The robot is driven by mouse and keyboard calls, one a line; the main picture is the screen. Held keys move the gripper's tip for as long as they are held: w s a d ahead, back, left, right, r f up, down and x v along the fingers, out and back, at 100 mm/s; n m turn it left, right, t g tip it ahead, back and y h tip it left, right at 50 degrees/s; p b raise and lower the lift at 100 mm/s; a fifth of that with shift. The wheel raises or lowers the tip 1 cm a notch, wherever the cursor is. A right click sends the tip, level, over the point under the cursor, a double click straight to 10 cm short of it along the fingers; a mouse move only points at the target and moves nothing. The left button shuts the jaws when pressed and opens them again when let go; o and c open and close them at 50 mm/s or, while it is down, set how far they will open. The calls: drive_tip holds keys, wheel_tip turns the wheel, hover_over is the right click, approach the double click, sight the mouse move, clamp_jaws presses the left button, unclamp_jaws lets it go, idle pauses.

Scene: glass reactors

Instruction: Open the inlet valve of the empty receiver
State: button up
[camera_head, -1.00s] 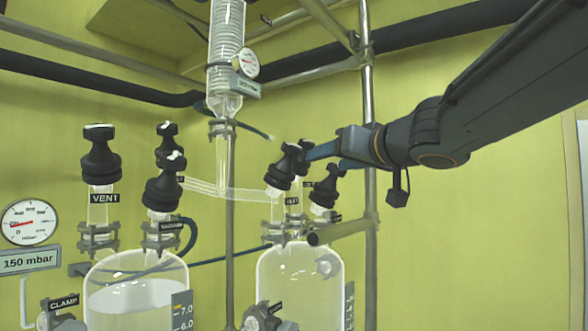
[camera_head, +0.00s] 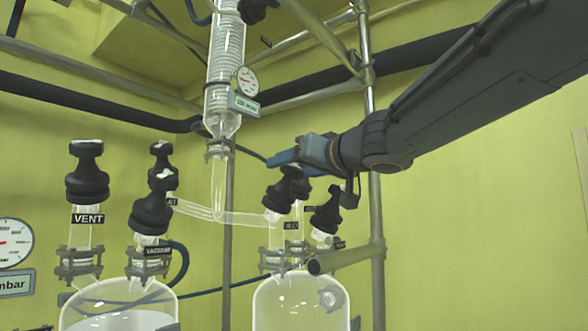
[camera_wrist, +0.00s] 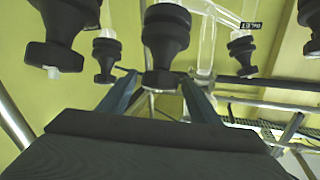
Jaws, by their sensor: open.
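The empty receiver (camera_head: 300,303) is the clear glass vessel at lower centre right in the head view, with no liquid visible inside. Several black valve knobs stand on it. The front-left knob (camera_head: 284,190), by a small label that seems to read INLET (camera_head: 291,226), tops the neck joined by the slanting glass tube. My gripper (camera_head: 280,160) is open, with its blue fingers at the top of this knob cluster. In the wrist view, a black knob (camera_wrist: 166,45) lies in line with the gap between my fingers (camera_wrist: 158,84). I cannot tell whether they touch it.
A second receiver (camera_head: 120,303) with liquid stands at left, with its own black knobs, including one above the VENT label (camera_head: 88,219). A condenser (camera_head: 224,80) with a gauge hangs above. A metal post (camera_head: 375,240) rises right of the empty receiver. Other knobs (camera_wrist: 106,55) crowd the wrist view.

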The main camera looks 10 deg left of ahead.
drive_tip(key=c, duration=1.1)
drive_tip(key=shift+o, duration=0.2)
drive_tip(key=shift+d+r+n+g+y+p, duration=0.1)
drive_tip(key=shift+n+g+y+p, duration=0.2)
drive_tip(key=shift+n+g+p, duration=0.25)
drive_tip(key=n+g+y+p, duration=0.2)
drive_tip(key=n+g+p, duration=0.1)
drive_tip(key=n+p, duration=0.1)
drive_tip(key=shift+w, duration=0.1)
drive_tip(key=n+g+y+p, duration=0.1)
drive_tip(key=n+g+p, duration=0.1)
drive_tip(key=n+g, duration=0.1)
drive_tip(key=n+g+p, duration=0.3)
drive_tip(key=shift+y, duration=0.4)
drive_tip(key=n+g+p, duration=0.1)
drive_tip(key=n+g, duration=0.2)
drive_tip(key=n+g+h+p, duration=0.1)
drive_tip(key=n+g+p, duration=0.1)
drive_tip(key=n+g, duration=0.1)
drive_tip(key=shift+h, duration=0.3)
drive_tip(key=shift+n+g+h+p, duration=1.7)
drive_tip(key=shift+n+g, duration=0.35)
drive_tip(key=shift+n, duration=0.6)
drive_tip(key=shift+s, duration=0.2)
